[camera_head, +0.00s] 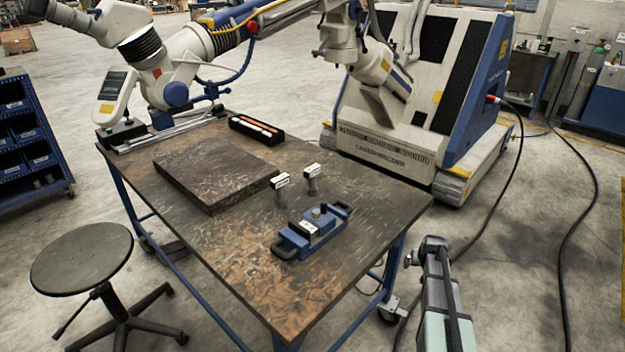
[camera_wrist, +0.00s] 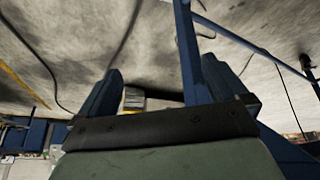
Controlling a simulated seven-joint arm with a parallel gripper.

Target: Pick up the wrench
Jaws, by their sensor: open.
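I cannot clearly make out a wrench in either view. On the table (camera_head: 215,240) sits a blue tool-like block (camera_head: 312,232) with black handles and a silver knob, near the front right edge. My gripper (camera_head: 432,243) is to the right of the table, beyond its edge and apart from everything on it. In the wrist view my gripper (camera_wrist: 163,88) has its two dark fingers spread apart. A small grey and yellowish thing (camera_wrist: 134,98) shows between them in the background; I cannot tell what it is.
Two small grey cylinders with white labels (camera_head: 312,184) stand behind the blue block. A dark flat slab (camera_head: 215,172) and a black tray (camera_head: 257,130) lie farther back. A stool (camera_head: 82,258) stands at left.

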